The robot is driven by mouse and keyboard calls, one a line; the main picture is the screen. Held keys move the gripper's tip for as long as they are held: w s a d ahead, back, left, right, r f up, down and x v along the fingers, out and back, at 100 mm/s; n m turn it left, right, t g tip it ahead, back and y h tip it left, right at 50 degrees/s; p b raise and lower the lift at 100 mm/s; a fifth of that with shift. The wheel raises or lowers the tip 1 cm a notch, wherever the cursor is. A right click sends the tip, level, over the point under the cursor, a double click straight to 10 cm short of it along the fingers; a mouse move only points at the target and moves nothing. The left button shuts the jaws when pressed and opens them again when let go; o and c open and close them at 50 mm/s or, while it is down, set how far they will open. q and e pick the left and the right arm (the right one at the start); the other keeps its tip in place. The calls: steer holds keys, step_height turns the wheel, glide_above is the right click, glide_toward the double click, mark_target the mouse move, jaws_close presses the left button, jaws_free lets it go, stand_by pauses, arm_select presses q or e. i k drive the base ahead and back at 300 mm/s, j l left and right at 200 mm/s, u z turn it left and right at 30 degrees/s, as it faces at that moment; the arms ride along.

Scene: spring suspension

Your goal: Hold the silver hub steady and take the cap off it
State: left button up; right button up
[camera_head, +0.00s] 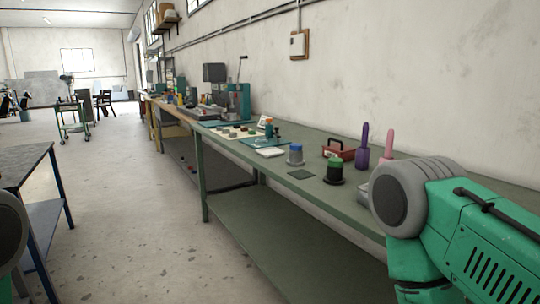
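Neither of my grippers is in view. A green and grey part of my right arm fills the lower right and hides part of the bench. A grey rounded part of my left arm shows at the left edge.
A black cylinder with a green top (334,169) stands right of the hub. Open floor (130,220) is at left.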

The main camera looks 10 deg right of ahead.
mark_target(295, 158)
steer(key=i+j+z, duration=0.35)
steer(key=i, duration=0.15)
steer(key=i+j+z, duration=0.4)
steer(key=i+j, duration=0.05)
